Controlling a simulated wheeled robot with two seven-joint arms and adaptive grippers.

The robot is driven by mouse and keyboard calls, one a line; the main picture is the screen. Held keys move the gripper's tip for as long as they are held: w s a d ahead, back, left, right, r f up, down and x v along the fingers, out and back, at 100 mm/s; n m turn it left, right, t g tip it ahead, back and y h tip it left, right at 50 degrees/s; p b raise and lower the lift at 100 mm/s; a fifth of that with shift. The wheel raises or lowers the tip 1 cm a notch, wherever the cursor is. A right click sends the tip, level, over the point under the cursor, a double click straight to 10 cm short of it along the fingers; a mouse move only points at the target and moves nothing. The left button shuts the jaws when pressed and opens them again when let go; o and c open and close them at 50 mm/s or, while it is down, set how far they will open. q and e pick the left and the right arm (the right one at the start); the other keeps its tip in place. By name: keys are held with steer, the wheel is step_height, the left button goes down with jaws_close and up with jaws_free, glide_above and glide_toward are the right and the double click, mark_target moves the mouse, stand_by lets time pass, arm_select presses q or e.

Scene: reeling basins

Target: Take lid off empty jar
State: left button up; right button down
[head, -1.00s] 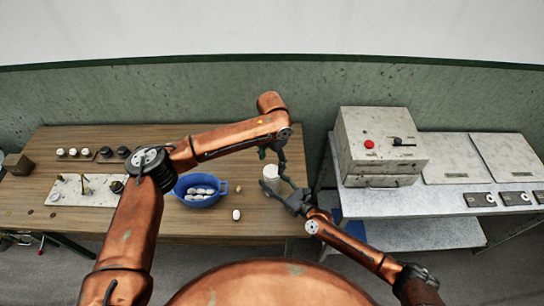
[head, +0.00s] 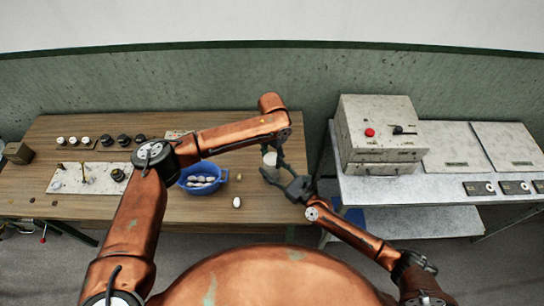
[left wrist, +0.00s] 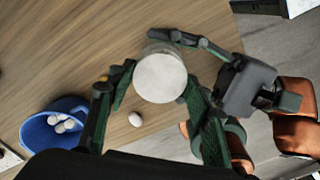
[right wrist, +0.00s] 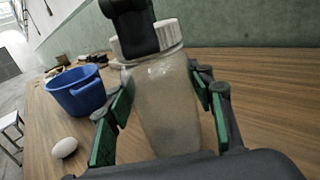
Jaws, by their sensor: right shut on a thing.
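The jar stands upright on the wooden table; its cloudy body (right wrist: 165,105) fills the middle of the right wrist view. A white ribbed lid (right wrist: 168,34) sits on its top, and the lid (left wrist: 160,78) shows from above in the left wrist view. My right gripper (head: 275,170) is shut on the jar body, one finger on each side. My left gripper (left wrist: 158,82) is above the jar with its fingers spread on both sides of the lid. A gap shows on the lid's left side. In the right wrist view the left gripper hides part of the lid.
A blue basin (head: 183,182) with several white cocoons (head: 203,180) stands left of the jar. One loose white cocoon (head: 237,202) lies on the table (head: 120,210) between them. A grey control box (head: 380,130) stands on the right bench. Knobs line the table's far left.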

arm_select(q)
steer(key=c, duration=0.7)
steer(key=n, duration=1.9)
steer(key=shift+d, duration=0.1)
steer(key=n, duration=1)
steer(key=shift+n, duration=0.3)
steer(key=n, duration=1.3)
steer(key=shift+r, duration=0.1)
arm_select(e)
steer(key=shift+a, duration=0.1)
arm_select(q)
steer(key=n, duration=0.6)
steer(key=shift+n, duration=0.4)
steer(key=n, duration=0.4)
steer(key=shift+r+n, duration=0.1)
steer(key=shift+n, duration=0.3)
steer(key=shift+w, duration=0.1)
